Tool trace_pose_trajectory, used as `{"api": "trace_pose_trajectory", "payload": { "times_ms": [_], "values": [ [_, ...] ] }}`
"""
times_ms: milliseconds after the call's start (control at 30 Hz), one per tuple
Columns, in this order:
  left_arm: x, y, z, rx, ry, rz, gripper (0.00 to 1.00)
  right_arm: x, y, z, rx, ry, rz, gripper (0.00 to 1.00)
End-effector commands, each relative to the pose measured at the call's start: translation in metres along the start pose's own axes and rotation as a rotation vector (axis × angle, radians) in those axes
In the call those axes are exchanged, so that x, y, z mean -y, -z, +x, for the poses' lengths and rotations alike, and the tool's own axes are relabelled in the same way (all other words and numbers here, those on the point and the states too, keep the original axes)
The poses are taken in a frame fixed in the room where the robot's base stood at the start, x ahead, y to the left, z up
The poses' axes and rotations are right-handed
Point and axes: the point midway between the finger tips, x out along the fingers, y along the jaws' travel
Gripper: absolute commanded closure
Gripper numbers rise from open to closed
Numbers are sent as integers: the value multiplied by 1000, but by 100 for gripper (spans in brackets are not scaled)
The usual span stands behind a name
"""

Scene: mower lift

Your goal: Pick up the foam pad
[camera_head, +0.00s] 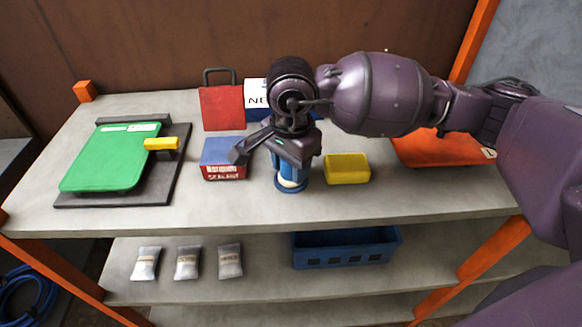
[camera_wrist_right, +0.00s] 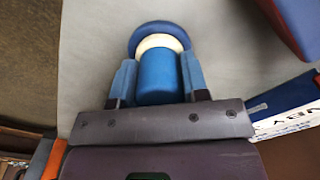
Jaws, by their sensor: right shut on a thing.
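My right gripper (camera_head: 291,168) is over the front middle of the bench top, pointing down. In the right wrist view its two fingers (camera_wrist_right: 159,72) are shut on the sides of a blue cylinder (camera_wrist_right: 157,80). Beyond the cylinder are a cream band and a wider blue disc (camera_wrist_right: 138,38). The disc also shows just below the fingers in the head view (camera_head: 292,187); whether it touches the bench I cannot tell. No label shows which of these is the foam pad. My left gripper is out of view.
A blue and red box (camera_head: 223,172) stands close left of the gripper, with a red case (camera_head: 222,108) behind it. A green board (camera_head: 104,160) lies on a dark base at left, and an orange thing (camera_head: 430,149) at right. A blue crate (camera_head: 346,250) and several pouches are on the lower shelf.

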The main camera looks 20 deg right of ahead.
Motion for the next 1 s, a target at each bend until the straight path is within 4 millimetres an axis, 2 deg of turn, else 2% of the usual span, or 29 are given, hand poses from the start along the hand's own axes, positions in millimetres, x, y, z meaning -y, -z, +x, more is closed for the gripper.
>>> {"api": "trace_pose_trajectory", "payload": {
  "times_ms": [267, 467, 567, 1000],
  "values": [
    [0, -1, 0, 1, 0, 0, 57, -2, 0, 4, 2, -9, 0, 82],
    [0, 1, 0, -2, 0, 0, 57, -1, 0, -12, 0, -5, 0, 82],
    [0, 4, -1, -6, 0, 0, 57, 0, 0, -30, -1, -2, 0, 82],
    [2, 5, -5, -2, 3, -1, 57, 0, 0, -142, -2, 0, 1, 82]
  ]
}}
